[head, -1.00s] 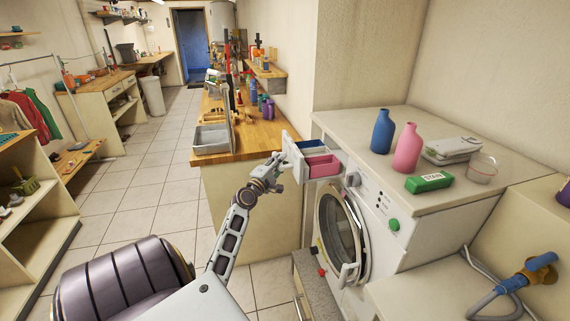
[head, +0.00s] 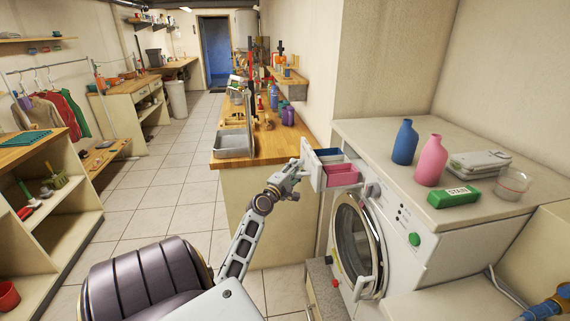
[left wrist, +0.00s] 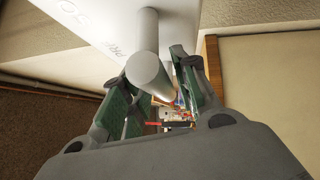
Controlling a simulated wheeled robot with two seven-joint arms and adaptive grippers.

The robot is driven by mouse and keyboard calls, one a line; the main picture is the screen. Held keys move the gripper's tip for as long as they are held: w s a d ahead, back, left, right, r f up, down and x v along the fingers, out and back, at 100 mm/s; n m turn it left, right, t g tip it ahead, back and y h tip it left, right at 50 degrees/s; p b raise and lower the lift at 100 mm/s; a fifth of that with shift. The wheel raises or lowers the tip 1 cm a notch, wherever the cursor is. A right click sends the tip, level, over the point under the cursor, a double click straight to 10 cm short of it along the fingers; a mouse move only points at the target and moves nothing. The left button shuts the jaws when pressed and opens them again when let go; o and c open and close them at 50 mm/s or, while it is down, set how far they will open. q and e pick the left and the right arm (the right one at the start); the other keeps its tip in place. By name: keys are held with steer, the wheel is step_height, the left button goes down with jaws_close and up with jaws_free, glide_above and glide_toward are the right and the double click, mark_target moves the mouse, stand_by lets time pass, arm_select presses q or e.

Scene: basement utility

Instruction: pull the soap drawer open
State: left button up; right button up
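The soap drawer (head: 341,175) stands out from the upper left front of the white washing machine (head: 397,232). Its pink and blue compartments show from above. My left gripper (head: 293,178) is at the outer face of the drawer front. The white drawer front (left wrist: 88,22) is just beyond. My right gripper is in neither view.
A blue bottle (head: 405,143), a pink bottle (head: 431,160) and a green box (head: 454,197) stand on the machine's top. A wooden counter (head: 262,147) with a metal tray (head: 233,143) is left of the drawer. The tiled floor at left is clear.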

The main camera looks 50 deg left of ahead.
arm_select(q)
steer(key=v, duration=1.1)
steer(key=shift+s, duration=0.3)
steer(key=shift+d, duration=0.15)
stand_by(0.9)
